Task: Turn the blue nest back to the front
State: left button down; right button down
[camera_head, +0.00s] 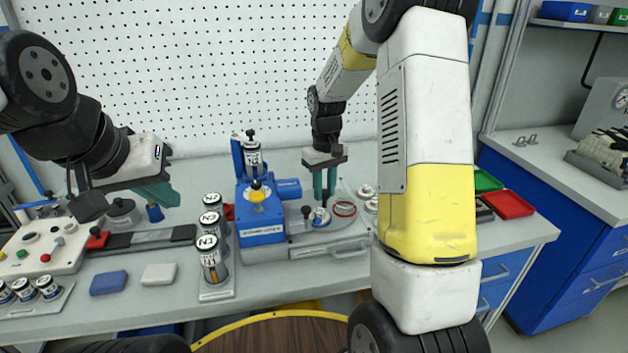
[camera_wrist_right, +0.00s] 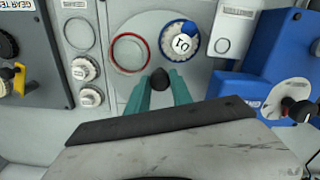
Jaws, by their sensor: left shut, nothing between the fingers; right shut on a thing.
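The blue nest (camera_wrist_right: 166,47) is a blue ring on a light round turntable in the right wrist view, holding a white-capped part (camera_wrist_right: 183,44). In the head view it shows beside the fingers (camera_head: 319,217). The red nest (camera_wrist_right: 130,52) is an empty red ring beside it, also seen in the head view (camera_head: 345,209). My right gripper (camera_wrist_right: 162,92) points down and is shut on a black knob (camera_wrist_right: 160,83) at the turntable's edge; it also shows in the head view (camera_head: 325,195). My left gripper (camera_head: 165,193) is shut and empty, above the bench at left.
A blue press station (camera_head: 262,226) stands left of the turntable. A rack of labelled cans (camera_head: 216,290), blue (camera_head: 108,283) and white (camera_head: 158,274) blocks and a button panel (camera_head: 45,245) lie farther left. Green (camera_head: 487,180) and red (camera_head: 508,204) trays sit at right.

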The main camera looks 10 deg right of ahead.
aim_at(325, 191)
jog(key=shift+n, duration=2.9)
jog(key=c, duration=1.1)
grip_release()
jog(key=shift+r, duration=3.95)
